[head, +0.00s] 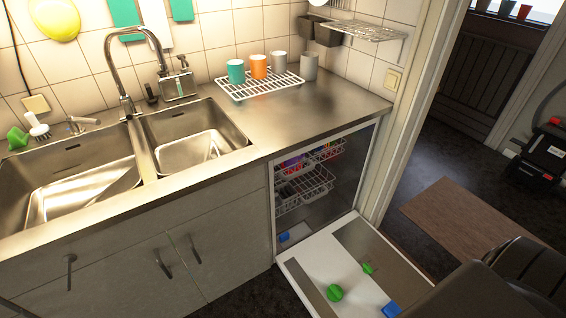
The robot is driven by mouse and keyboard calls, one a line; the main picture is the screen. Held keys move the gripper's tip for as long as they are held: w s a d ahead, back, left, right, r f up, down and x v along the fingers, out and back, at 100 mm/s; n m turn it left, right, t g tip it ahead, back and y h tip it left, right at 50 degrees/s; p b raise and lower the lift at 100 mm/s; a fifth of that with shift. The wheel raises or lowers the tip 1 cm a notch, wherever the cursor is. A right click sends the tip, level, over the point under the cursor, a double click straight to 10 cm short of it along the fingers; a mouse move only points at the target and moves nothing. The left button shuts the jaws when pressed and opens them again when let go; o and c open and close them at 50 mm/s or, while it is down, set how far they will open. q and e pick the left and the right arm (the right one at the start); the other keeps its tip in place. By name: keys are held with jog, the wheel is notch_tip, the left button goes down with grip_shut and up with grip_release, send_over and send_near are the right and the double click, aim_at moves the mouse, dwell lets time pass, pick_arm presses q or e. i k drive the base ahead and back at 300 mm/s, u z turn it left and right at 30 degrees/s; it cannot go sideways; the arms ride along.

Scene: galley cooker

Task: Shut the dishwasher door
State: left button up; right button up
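The dishwasher door (318,266) is folded down, open and roughly level, low in front of the dishwasher (345,185) at the right end of the counter. Two green items (335,292) and a blue block (391,310) lie on its inner face. Two wire racks (306,190) sit inside the opening, with colourful things in the upper one. A dark arm part of mine covers the door's right corner at the lower right. Neither of my grippers shows, so their fingers cannot be seen.
The counter (330,110) above holds a double sink (190,135) and a white drying rack (255,88) with several cups. A door frame (415,110) stands just right of the dishwasher. Beyond it are dark floor and a brown mat (465,225).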

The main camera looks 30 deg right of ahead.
aim_at(337, 254)
jog(key=k, duration=0.4)
jog(key=z, duration=0.85)
